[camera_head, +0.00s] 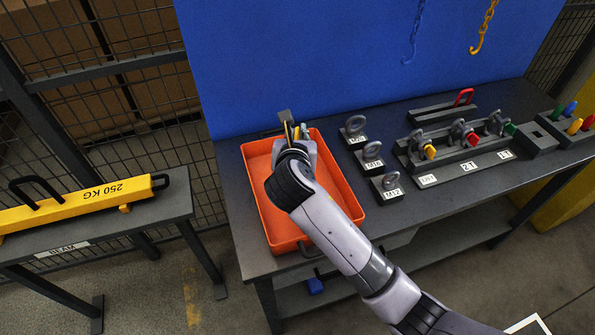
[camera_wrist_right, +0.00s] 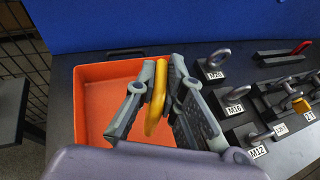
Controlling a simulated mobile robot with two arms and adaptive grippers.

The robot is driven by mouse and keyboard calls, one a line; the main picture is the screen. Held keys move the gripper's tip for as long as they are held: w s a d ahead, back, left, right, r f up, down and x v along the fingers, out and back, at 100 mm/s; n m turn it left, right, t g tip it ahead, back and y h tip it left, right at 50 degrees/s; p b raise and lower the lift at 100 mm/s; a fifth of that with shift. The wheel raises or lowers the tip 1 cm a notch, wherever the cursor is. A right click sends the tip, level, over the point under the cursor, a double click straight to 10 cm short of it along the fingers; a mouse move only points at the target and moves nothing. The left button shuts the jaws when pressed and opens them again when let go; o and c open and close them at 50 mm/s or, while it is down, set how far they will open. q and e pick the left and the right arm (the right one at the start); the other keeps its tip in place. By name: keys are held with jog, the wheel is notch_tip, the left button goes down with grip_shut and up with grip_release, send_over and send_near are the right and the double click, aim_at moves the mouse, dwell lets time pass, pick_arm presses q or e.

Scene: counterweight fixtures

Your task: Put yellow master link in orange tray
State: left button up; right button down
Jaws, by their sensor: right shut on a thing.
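The yellow master link (camera_wrist_right: 156,100) is a smooth elongated ring, held between the two fingers of my right gripper (camera_wrist_right: 160,75) in the wrist view. My right gripper (camera_head: 291,130) is over the far part of the orange tray (camera_head: 259,165) in the head view, with only a sliver of yellow showing between its fingers. The tray's visible floor is bare, and my arm hides part of it. I cannot tell how far the link is above the tray floor. My left gripper is not in view.
Eye bolts on black blocks, such as the M20 one (camera_head: 354,129), stand right of the tray. A shackle rack (camera_head: 460,150) is further right. A blue panel (camera_head: 330,60) rises behind the table. A yellow 250 KG beam (camera_head: 85,203) lies on a stand at left.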

notch_tip(320, 180, down, 7)
jog(key=shift+f, duration=2.35)
jog(key=c, duration=1.7)
grip_release()
jog(key=shift+f, duration=0.15)
jog(key=shift+s+r, duration=0.15)
jog(key=shift+r, duration=0.05)
jog(key=v, duration=1.1)
jog(key=shift+s+r+b, duration=0.1)
jog(key=shift+s+b, duration=0.2)
jog(key=shift+s, duration=0.05)
